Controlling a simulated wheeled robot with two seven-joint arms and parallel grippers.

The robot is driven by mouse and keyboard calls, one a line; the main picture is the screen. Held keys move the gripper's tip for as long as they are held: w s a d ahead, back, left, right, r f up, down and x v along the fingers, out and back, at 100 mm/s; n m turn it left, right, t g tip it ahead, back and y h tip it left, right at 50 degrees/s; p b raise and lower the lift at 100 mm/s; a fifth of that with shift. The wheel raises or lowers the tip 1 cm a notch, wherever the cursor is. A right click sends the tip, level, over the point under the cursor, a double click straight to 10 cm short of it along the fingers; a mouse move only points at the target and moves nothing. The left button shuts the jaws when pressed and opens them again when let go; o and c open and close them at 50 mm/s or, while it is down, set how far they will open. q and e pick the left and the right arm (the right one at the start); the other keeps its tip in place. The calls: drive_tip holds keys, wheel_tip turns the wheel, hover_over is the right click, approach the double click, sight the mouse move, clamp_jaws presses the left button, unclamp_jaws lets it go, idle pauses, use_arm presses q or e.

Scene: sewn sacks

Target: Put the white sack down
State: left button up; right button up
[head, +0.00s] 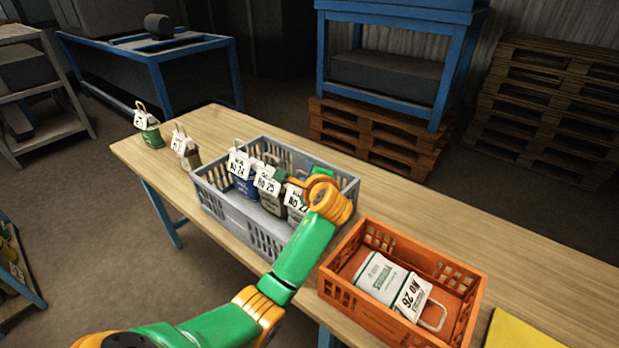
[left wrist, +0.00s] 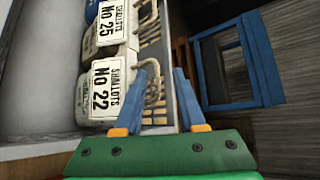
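A white sack (head: 381,279) with a green print and a tag reading No 26 lies on its side in the orange crate (head: 340,291). Its handle loop points to the right, and no gripper touches it. My left gripper (head: 312,189) is over the right end of the grey crate (head: 222,208), at the sack tagged No 22 (head: 297,203). In the left wrist view, its two blue fingers (left wrist: 161,78) stand apart. The handle loop of the No 22 sack (left wrist: 100,90) shows between them; I cannot tell if they touch it. My right gripper is not in view.
The grey crate also holds a blue sack (head: 246,187) and the dark No 25 sack (head: 271,203). A green sack (head: 151,136) and a brown sack (head: 190,157) stand at the table's left end. A yellow sheet (head: 520,331) lies right of the orange crate.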

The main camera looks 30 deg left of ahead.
use_arm(q)
drive_tip(key=v, duration=1.1)
drive_tip(key=shift+s, duration=0.15)
drive_tip(key=shift+d, duration=0.2)
